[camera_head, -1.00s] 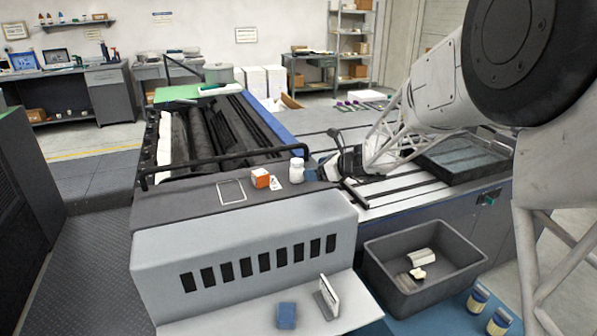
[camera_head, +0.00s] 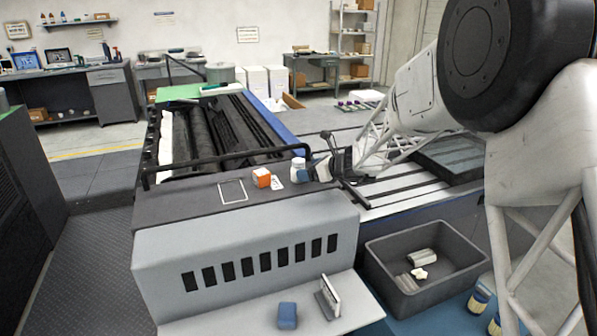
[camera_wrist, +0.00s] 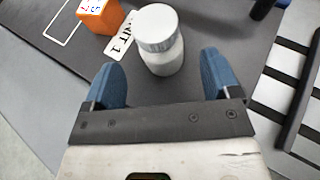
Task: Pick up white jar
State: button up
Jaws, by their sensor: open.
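The white jar (camera_head: 298,164) stands upright on the dark top of the machine, near its right end. In the wrist view the white jar (camera_wrist: 160,42) has a greyish lid and stands just ahead of the gap between my fingers. My gripper (camera_wrist: 160,84) is open, with blue fingertips on either side of that gap, and nothing is held.
An orange box (camera_head: 262,178) stands left of the jar, and it also shows in the wrist view (camera_wrist: 100,15). A printed label (camera_wrist: 122,38) lies between them. A black rail (camera_head: 225,157) runs behind. A dark bin (camera_head: 425,270) stands lower right, holding small items.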

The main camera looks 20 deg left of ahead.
jog(key=shift+x, duration=2.6)
jog(key=c, duration=1.1)
